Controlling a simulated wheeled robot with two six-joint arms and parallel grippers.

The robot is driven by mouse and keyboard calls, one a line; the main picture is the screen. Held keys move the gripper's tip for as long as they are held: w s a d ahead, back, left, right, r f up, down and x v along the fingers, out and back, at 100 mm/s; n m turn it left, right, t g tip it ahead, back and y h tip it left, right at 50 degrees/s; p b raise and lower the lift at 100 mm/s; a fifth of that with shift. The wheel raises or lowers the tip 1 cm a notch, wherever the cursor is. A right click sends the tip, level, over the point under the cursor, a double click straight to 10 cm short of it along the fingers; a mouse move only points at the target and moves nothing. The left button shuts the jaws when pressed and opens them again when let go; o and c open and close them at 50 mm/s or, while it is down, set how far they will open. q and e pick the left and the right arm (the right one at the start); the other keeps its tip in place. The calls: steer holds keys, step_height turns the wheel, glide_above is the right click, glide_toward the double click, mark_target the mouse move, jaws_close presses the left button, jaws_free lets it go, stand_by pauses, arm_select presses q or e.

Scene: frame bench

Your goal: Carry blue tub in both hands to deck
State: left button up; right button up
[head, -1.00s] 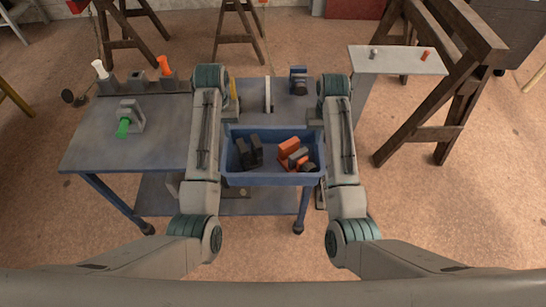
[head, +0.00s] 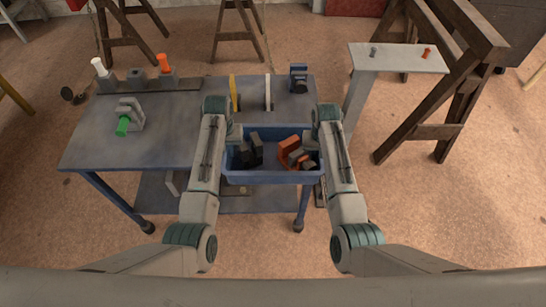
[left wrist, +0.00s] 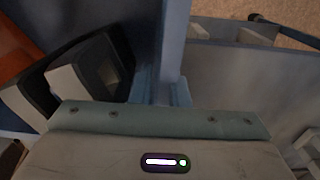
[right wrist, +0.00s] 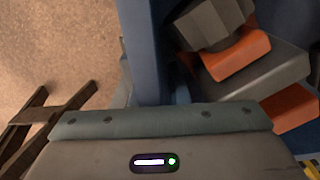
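The blue tub (head: 272,178) is at the front right of the blue-grey bench top (head: 165,140). It holds dark blocks on the left and orange and grey pieces (head: 290,150) on the right. My left gripper (head: 233,134) is at the tub's left side and my right gripper (head: 314,134) at its right side. A tub wall runs up to the gripper housing in the left wrist view (left wrist: 174,45) and in the right wrist view (right wrist: 142,50). Which surface is the deck is unclear.
A holder with white and orange pieces (head: 135,78) stands at the back left. A green-handled clamp (head: 129,115) is on the left. A narrow grey stand (head: 400,60) is at the right.

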arm_select(q)
steer(key=shift+s, duration=0.1)
jaws_close()
arm_select(e)
steer(key=shift+s+r, duration=0.1)
jaws_close()
arm_select(q)
steer(key=shift+r, duration=0.2)
arm_select(e)
steer(key=shift+r, duration=0.15)
